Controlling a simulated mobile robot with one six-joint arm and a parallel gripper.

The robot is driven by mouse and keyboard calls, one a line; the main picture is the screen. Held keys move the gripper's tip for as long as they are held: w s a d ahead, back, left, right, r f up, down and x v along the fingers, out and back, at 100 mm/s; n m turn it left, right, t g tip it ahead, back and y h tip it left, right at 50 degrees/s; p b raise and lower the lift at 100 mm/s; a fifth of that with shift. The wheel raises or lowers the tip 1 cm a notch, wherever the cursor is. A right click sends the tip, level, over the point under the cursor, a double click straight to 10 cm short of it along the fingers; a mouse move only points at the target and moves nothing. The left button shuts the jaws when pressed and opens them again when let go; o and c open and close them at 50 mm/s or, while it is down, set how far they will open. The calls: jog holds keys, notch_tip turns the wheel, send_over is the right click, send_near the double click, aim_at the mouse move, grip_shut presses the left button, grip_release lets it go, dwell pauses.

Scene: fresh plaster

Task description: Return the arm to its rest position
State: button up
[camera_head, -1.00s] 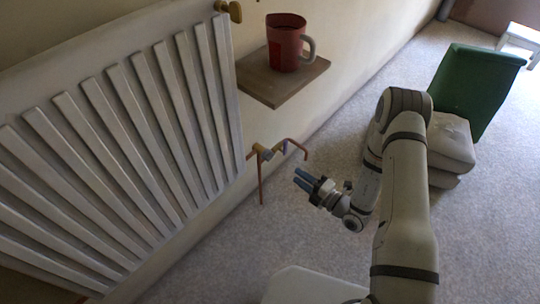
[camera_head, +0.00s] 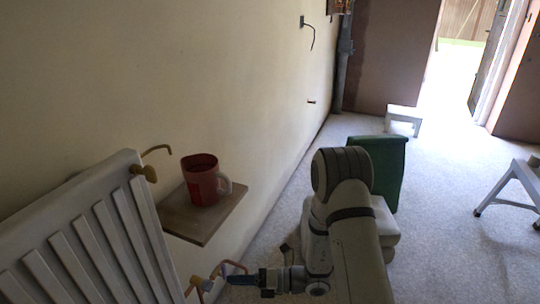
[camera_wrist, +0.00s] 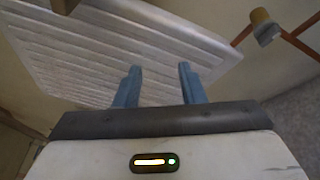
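My gripper (camera_head: 252,278) is low in the head view, at the bottom centre, beside the radiator's valve pipes and below the small shelf. In the wrist view my gripper (camera_wrist: 160,85) shows two blue fingers standing apart with nothing between them. The white radiator (camera_wrist: 130,45) lies beyond the fingertips. My arm runs down the lower right middle of the head view, bent at the elbow.
A red mug (camera_head: 201,180) stands on a wooden wall shelf (camera_head: 188,222). The radiator (camera_head: 88,240) and copper pipes (camera_head: 203,284) are at the left.

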jog(key=s+d+r+n+g+h+p, duration=0.25)
jog(key=r+n, duration=0.25)
jog(key=r, duration=0.3)
jog(key=s+d+r+n+g+h+p, duration=0.1)
jog(key=s+d+r+n+h+p, duration=0.1)
jog(key=s+r+n+p, duration=0.35)
jog(key=s+d+r+n+g+h+p, duration=0.1)
jog(key=d+r+n+g+h+p, duration=0.15)
jog(key=r+n, duration=0.5)
jog(key=s+d+r+n+t+h+p, duration=0.2)
jog(key=d+r+n+t+h+p, duration=0.2)
jog(key=d+r, duration=0.4)
jog(key=s+d+r+n+t+h+p, duration=0.2)
jog(key=d+r+n+t+h+p, duration=0.2)
jog(key=r, duration=1)
jog(key=d+n+h+p, duration=0.2)
jog(key=d+n, duration=0.2)
jog(key=shift+s+d+r+n+t+h+p, duration=0.2)
jog(key=shift+d+r+n+t+h+p, duration=0.1)
jog(key=shift+d+p, duration=0.1)
